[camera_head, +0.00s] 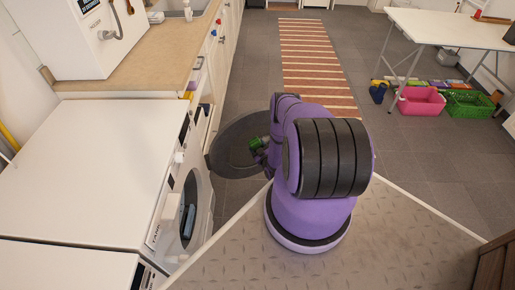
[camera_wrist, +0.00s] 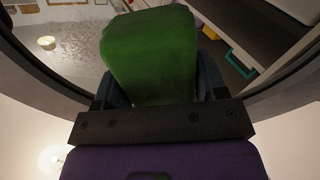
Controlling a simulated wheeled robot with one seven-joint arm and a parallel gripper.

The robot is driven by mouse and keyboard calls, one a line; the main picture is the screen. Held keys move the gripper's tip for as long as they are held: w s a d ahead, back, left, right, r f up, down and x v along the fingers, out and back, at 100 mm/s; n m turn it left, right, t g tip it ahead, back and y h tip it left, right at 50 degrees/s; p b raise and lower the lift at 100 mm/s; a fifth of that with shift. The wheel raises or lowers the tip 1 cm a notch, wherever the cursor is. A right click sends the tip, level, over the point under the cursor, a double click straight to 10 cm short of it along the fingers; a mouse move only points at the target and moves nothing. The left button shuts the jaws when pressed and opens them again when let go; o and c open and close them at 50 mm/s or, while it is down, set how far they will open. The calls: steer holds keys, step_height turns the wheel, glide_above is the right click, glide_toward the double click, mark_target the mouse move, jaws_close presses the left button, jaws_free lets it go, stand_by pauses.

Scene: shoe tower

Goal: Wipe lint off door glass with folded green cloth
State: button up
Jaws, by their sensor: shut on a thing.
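The round door (camera_head: 228,153) of a white front-loading machine stands open in the head view, its glass dark. My gripper (camera_head: 262,146) is at the right part of the door, mostly hidden behind my purple arm. It is shut on the folded green cloth (camera_head: 256,143). In the wrist view the cloth (camera_wrist: 150,50) sticks out between the dark fingers of my gripper (camera_wrist: 158,90). The door's dark curved rim (camera_wrist: 42,72) passes on both sides there. I cannot tell whether the cloth touches the glass.
The white machine (camera_head: 95,165) stands at the left, with a wooden counter (camera_head: 150,60) behind it. A striped rug (camera_head: 315,60) lies on the grey floor. A pink basket (camera_head: 420,102) and a green basket (camera_head: 468,104) are by a white table (camera_head: 455,28) at the right.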

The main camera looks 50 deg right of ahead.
mark_target(265, 140)
steer(key=shift+s+d, duration=0.35)
steer(key=shift+d, duration=0.5)
steer(key=shift+s+d, duration=0.35)
steer(key=shift+d, duration=0.55)
steer(key=shift+s+d, duration=0.35)
steer(key=shift+d, duration=0.5)
steer(key=shift+s+d, duration=0.85)
steer(key=shift+d, duration=1.65)
steer(key=shift+w+a, duration=0.7)
steer(key=shift+a, duration=1)
steer(key=shift+w+a, duration=0.75)
steer(key=shift+a, duration=0.9)
steer(key=shift+w+a, duration=0.7)
steer(key=shift+a, duration=1)
steer(key=v, duration=0.6)
steer(key=shift+v, duration=1.55)
steer(key=shift+w, duration=0.15)
